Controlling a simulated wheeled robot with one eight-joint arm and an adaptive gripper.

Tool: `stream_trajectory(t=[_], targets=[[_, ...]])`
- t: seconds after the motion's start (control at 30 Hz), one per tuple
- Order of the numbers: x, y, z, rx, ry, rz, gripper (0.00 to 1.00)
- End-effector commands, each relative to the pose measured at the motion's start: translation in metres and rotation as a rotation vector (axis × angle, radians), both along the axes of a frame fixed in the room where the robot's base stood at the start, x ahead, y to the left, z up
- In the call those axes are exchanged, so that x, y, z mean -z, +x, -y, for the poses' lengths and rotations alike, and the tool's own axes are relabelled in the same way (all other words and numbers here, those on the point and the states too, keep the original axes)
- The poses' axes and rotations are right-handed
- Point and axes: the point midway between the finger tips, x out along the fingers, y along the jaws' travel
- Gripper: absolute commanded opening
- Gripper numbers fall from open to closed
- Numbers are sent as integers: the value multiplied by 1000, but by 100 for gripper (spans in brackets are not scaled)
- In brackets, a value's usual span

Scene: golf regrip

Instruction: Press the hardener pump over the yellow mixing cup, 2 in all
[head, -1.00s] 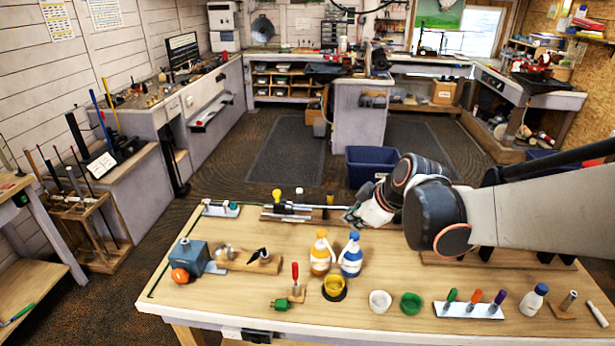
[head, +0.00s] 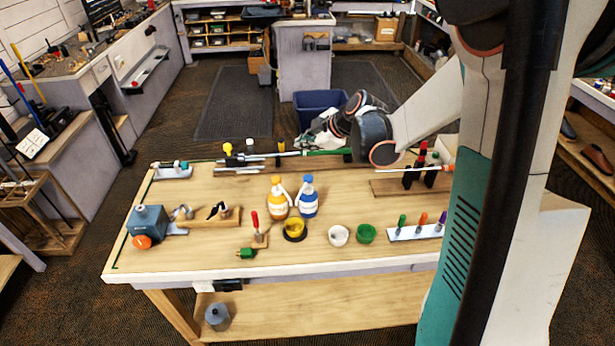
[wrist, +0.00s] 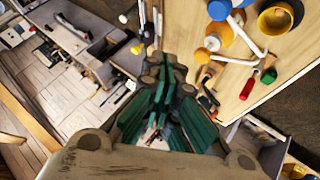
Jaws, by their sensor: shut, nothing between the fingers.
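Two pump bottles stand upright side by side on the bench: a yellow-and-white one (head: 278,200) and a blue-and-white one (head: 307,199). I cannot read which holds hardener. The yellow mixing cup (head: 294,227) stands on a dark round base just in front of them. My gripper (head: 308,143) is shut and empty, raised behind the bottles and apart from them. In the wrist view the shut fingers (wrist: 166,85) are green. That view also shows the yellow cup (wrist: 274,18), the yellow pump head (wrist: 202,55) and part of the blue bottle (wrist: 219,9).
A white cup (head: 339,235) and a green cup (head: 366,233) stand right of the yellow cup. A red-handled tool (head: 256,222) stands at its left. A golf club shaft (head: 320,153) lies behind the bottles. The front bench strip is mostly clear.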

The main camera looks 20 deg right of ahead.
Motion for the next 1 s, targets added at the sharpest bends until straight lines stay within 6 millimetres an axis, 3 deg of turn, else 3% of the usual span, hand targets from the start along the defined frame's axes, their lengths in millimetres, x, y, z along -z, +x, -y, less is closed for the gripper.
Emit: stream_trajectory(t=[0.27,0.8,1.0], targets=[[10,0,0,0,0,0,0],[77,0,0,1,1,0,0],[89,0,0,1,1,0,0]])
